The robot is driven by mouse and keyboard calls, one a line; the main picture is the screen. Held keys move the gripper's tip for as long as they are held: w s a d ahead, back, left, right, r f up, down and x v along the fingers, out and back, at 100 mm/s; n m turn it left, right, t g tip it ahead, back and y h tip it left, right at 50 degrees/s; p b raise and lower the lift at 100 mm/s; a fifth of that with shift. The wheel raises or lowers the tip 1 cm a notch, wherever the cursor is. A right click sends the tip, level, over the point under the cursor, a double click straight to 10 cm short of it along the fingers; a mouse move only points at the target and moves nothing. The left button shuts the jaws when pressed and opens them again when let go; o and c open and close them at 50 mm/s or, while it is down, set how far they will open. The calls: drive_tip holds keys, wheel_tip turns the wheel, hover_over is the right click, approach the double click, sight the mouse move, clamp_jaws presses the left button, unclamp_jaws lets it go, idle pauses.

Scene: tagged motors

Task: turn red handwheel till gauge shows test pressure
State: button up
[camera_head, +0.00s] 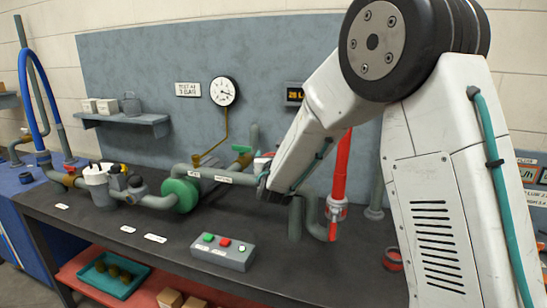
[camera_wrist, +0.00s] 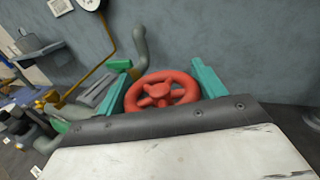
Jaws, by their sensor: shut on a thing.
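The red handwheel (camera_wrist: 152,101) shows in the wrist view between the two teal fingers of my gripper (camera_wrist: 160,84). The fingers are shut on the handwheel, one at each side of its rim. My own wrist hides its near edge. In the head view my arm covers most of the wheel and gripper. The round white gauge (camera_head: 224,91) hangs on the grey back panel, joined by a brass tube to the pipe. Its dark needle is too small to read surely. A sign (camera_head: 188,89) left of it seems to read "TEST AT 3", its unit unclear.
A control box (camera_head: 223,252) with green, red and white buttons stands on the dark bench (camera_head: 135,262). A red upright pipe (camera_head: 341,170) stands behind my arm. A small display (camera_head: 294,94) is partly covered.

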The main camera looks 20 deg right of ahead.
drive_tip(key=shift+r+n+y, duration=0.1)
drive_tip(key=shift+n+y, duration=0.3)
drive_tip(key=shift+y, duration=0.2)
drive_tip(key=o, duration=1)
drive_tip(key=shift+w, duration=0.1)
drive_tip(key=s, duration=0.2)
drive_tip(key=s+a, duration=0.1)
drive_tip(key=s, duration=0.4)
drive_tip(key=shift+s+a, duration=0.25)
drive_tip(key=shift+s, duration=0.15)
